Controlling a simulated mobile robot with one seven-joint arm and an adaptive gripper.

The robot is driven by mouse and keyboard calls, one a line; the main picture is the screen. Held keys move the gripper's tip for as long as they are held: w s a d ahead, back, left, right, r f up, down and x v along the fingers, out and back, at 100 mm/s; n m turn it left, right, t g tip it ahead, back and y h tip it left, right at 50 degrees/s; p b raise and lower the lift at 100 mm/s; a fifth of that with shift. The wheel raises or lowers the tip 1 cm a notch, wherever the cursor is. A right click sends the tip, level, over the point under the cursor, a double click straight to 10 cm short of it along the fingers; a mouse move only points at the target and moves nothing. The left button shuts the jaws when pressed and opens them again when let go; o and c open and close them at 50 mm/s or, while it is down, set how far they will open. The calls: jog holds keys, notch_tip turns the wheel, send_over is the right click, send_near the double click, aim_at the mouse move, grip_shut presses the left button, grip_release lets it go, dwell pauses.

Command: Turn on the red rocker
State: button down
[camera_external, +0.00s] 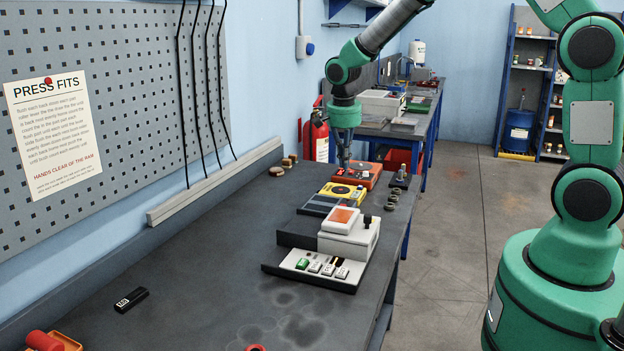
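My gripper (345,167) points down at the far part of the bench, over or just beside an orange-red box (369,175). Its fingers are small and dark here, and I cannot tell whether they are apart or closed, or whether they touch the box. No rocker can be made out on this box at this size; the gripper hides part of its top. A white device (350,241) nearer the camera has an orange-red square (345,216) on top and a row of small switches in front, one of them green (302,264). I cannot tell which part is the red rocker.
A yellow device (343,193) stands between the orange-red box and the white device. A black knobbed block (399,180) and several dark rings are at the right edge. A black labelled block (131,299) lies at the near left. The near-middle of the bench (215,265) is clear.

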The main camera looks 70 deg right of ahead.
jog(key=shift+f, duration=0.1)
jog(key=f, duration=0.4)
jog(key=d+f, duration=0.1)
jog(key=f, duration=0.4)
jog(key=d+f+b, duration=0.1)
jog(key=f, duration=0.3)
jog(key=shift+f, duration=0.35)
jog(key=shift+d+f+b, duration=0.15)
jog(key=shift+f+b, duration=0.3)
jog(key=shift+b, duration=0.05)
jog(key=shift+s+d+b, duration=0.15)
jog(key=shift+b, duration=0.15)
jog(key=shift+a, duration=0.2)
